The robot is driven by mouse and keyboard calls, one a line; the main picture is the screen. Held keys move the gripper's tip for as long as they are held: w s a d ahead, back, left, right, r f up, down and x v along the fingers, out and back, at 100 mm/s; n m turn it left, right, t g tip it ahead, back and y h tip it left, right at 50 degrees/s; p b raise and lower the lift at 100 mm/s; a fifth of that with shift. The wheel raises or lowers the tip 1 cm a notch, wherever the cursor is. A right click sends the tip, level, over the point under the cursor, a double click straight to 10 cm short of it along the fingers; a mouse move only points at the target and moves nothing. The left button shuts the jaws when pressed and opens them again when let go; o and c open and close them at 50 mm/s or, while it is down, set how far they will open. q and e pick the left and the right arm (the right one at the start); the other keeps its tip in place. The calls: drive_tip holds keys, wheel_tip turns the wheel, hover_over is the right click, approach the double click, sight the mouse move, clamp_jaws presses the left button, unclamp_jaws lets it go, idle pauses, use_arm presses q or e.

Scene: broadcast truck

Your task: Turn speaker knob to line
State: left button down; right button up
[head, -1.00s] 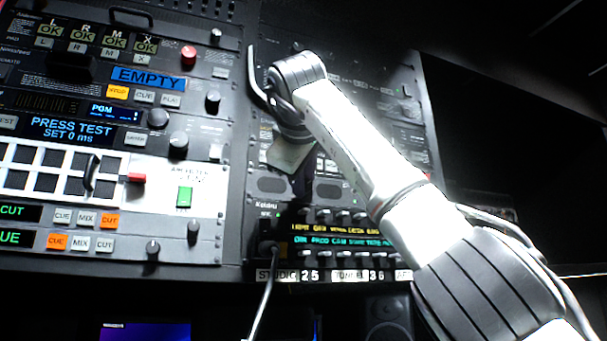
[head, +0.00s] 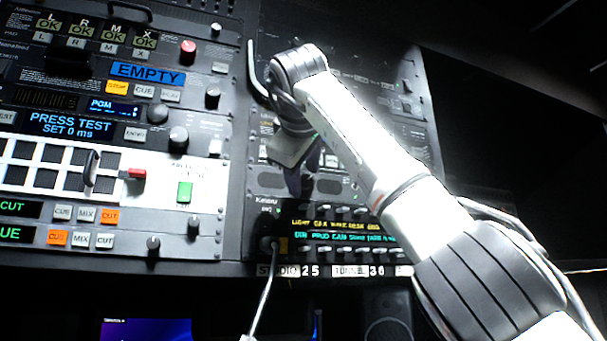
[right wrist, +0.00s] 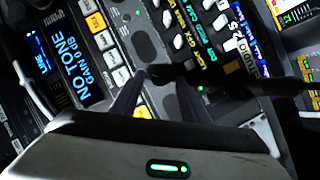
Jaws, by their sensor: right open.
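My right gripper (head: 303,188) reaches down in front of the dark rack panel in the middle of the head view. In the right wrist view its two dark fingers (right wrist: 163,76) stand apart over the panel face, between two dark oval grilles. A small black part shows between the fingertips; I cannot tell whether it is a knob or part of the fingers. I cannot pick out which knob is the speaker knob or read its mark. Small knobs (head: 345,250) line the rows around the yellow and cyan text strips. My left gripper is not in view.
A cable (head: 262,295) hangs from a plug at the panel's lower left. The left rack (head: 150,200) carries knobs, lit buttons and a red lever. A label strip (head: 350,271) runs along the bottom edge. A "NO TONE" display (right wrist: 68,65) shows in the wrist view.

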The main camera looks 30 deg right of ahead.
drive_tip(key=b+v, duration=0.1)
drive_tip(key=v, duration=0.9)
drive_tip(key=shift+b, duration=0.35)
drive_tip(key=shift+a+r, duration=0.1)
drive_tip(key=shift+a, duration=0.05)
